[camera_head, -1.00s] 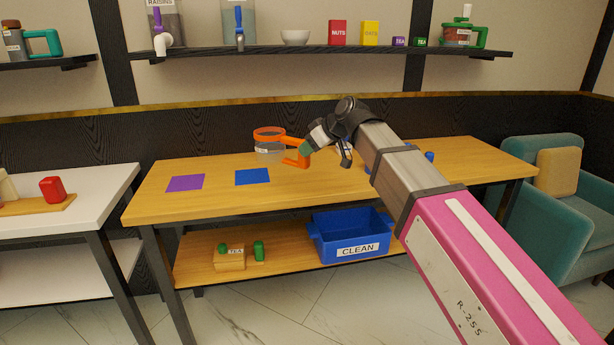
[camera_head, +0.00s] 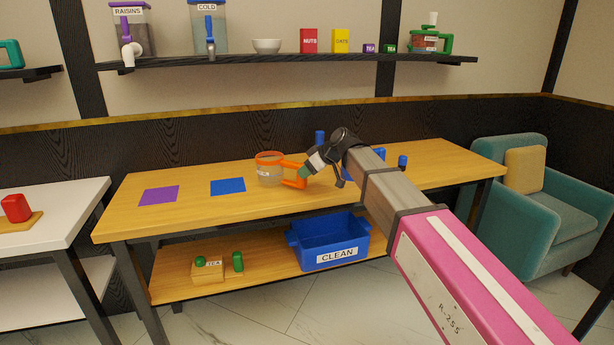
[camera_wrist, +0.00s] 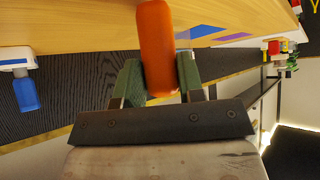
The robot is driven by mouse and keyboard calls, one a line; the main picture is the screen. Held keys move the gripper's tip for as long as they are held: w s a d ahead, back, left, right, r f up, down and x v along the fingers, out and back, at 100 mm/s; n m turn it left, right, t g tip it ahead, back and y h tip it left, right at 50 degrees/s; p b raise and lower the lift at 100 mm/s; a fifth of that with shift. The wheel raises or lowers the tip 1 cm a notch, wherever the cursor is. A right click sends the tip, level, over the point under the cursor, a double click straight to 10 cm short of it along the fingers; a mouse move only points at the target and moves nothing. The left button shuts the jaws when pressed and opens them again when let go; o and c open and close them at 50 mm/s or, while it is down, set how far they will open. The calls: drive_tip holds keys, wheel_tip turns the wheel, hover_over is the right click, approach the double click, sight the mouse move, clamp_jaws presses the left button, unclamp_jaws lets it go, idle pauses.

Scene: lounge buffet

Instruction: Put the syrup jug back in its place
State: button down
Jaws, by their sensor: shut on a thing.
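A clear jug (camera_head: 268,174) with an orange rim and handle is at the middle of the wooden table in the head view. Its label is too small to read, and I cannot tell whether its base touches the table. My gripper (camera_head: 305,172) is shut on the orange handle (camera_head: 290,165) from the right. In the wrist view the handle (camera_wrist: 155,45) stands between the green fingers of my gripper (camera_wrist: 158,78). The jug's body is mostly hidden there.
A purple mat (camera_head: 158,195) and a blue mat (camera_head: 228,186) lie bare left of the jug. Small blue things (camera_head: 402,161) stand behind my arm. A blue CLEAN bin (camera_head: 337,255) is on the lower shelf. A wall shelf (camera_head: 290,59) holds dispensers, boxes and a green-handled jug (camera_head: 430,40).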

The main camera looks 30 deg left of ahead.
drive_tip(key=shift+f, duration=1)
drive_tip(key=c, duration=0.7)
unclamp_jaws()
drive_tip(key=shift+c, duration=0.2)
drive_tip(key=v, duration=1.2)
